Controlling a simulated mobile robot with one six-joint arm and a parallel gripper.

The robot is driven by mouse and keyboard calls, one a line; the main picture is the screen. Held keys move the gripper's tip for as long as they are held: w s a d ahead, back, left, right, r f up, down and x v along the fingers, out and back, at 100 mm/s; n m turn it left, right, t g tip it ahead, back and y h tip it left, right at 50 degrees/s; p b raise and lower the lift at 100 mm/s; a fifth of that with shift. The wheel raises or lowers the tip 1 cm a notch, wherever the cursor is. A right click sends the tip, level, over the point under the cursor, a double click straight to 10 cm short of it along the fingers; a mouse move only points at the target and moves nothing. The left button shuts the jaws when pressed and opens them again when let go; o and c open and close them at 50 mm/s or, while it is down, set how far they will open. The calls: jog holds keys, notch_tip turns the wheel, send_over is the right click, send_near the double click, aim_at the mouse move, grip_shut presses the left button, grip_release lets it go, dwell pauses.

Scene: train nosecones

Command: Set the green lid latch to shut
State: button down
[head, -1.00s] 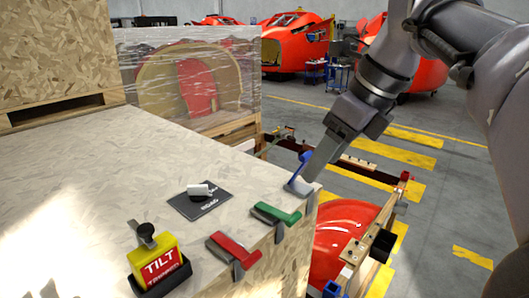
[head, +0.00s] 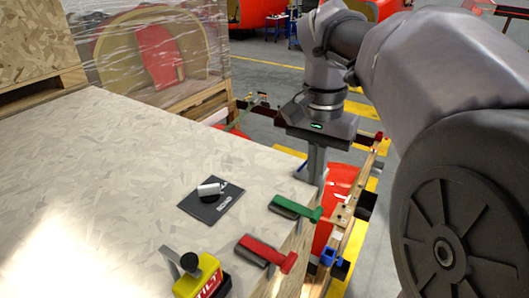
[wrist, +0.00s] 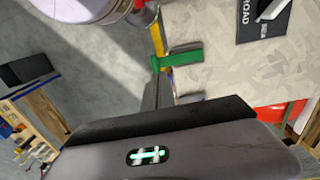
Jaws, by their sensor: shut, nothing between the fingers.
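The green lid latch (head: 297,207) sits at the right edge of the pale crate lid in the head view. Its green lever lies low over a grey base, with its thick end at the edge. In the wrist view the green latch (wrist: 180,60) shows above the gripper body. My gripper (head: 316,178) points down, shut and empty, just behind the green latch near the crate edge. Whether it touches anything there I cannot tell. The red latch (head: 268,253) lies nearer in the row.
On the lid (head: 120,170) are a dark card (head: 212,200) with a white-handled switch and a yellow tilt indicator (head: 200,278). A wooden frame (head: 345,215) with dark fittings stands beyond the right edge. The lid's middle is clear.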

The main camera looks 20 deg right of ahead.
send_over(319, 214)
jog(key=f, duration=0.4)
jog(key=shift+w+a+f, duration=0.1)
jog(key=shift+w, duration=0.2)
jog(key=shift+f, duration=0.25)
jog(key=shift+w+a+f, duration=0.25)
jog(key=shift+w+a, duration=0.05)
jog(key=shift+s+d, duration=0.1)
jog(key=shift+s+d+f+b, duration=0.15)
jog(key=shift+b, duration=0.25)
jog(key=f+b, duration=0.1)
jog(key=f+t+b, duration=0.1)
jog(key=b, duration=0.1)
jog(key=shift+s+d+y, duration=0.2)
jog(key=shift+y, duration=0.2)
jog(key=shift+s+d+f, duration=0.1)
jog(key=shift+s+f, duration=0.05)
jog(key=shift+s, duration=0.2)
